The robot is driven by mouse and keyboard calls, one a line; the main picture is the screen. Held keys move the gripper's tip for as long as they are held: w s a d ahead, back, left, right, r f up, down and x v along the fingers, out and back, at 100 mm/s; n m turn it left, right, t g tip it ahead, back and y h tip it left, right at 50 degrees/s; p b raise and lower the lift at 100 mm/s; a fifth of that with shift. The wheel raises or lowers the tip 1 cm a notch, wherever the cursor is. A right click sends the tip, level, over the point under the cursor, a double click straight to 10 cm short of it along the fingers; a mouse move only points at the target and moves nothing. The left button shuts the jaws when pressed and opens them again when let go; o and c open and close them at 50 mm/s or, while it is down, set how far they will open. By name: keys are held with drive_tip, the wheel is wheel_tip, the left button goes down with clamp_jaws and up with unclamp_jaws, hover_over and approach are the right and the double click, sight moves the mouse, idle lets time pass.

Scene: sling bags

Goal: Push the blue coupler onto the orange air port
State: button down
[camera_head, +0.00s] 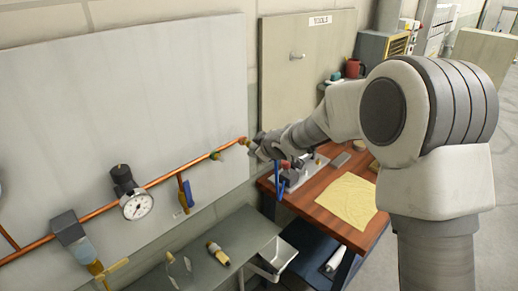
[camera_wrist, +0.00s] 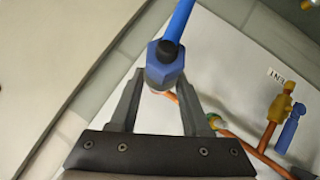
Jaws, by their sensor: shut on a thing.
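My gripper (camera_head: 256,146) is at the right end of the copper pipe on the wall panel. In the wrist view my gripper (camera_wrist: 160,76) is shut on the blue coupler (camera_wrist: 166,72), a faceted blue body with a dark collar and a blue hose (camera_wrist: 182,22) leading up. The orange air port (camera_head: 242,140) seems to be the orange-yellow end of the pipe, right beside my fingertips in the head view. In the wrist view the coupler and fingers mostly hide that end. I cannot tell whether coupler and port touch.
The copper pipe (camera_head: 158,182) carries a gauge (camera_head: 137,206), a green fitting (camera_head: 215,155) and a valve (camera_head: 186,192). A grey shelf (camera_head: 215,240) lies below. A wooden bench (camera_head: 325,218) with a yellow cloth (camera_head: 347,195) stands at right, under my arm.

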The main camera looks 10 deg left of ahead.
drive_tip(key=shift+w+a, duration=0.15)
drive_tip(key=shift+a, duration=0.05)
drive_tip(key=shift+c, duration=1.4)
unclamp_jaws()
drive_tip(key=p+v, duration=0.4)
drive_tip(key=v, duration=1.3)
drive_tip(key=shift+r, duration=0.15)
drive_tip(key=shift+d, duration=0.1)
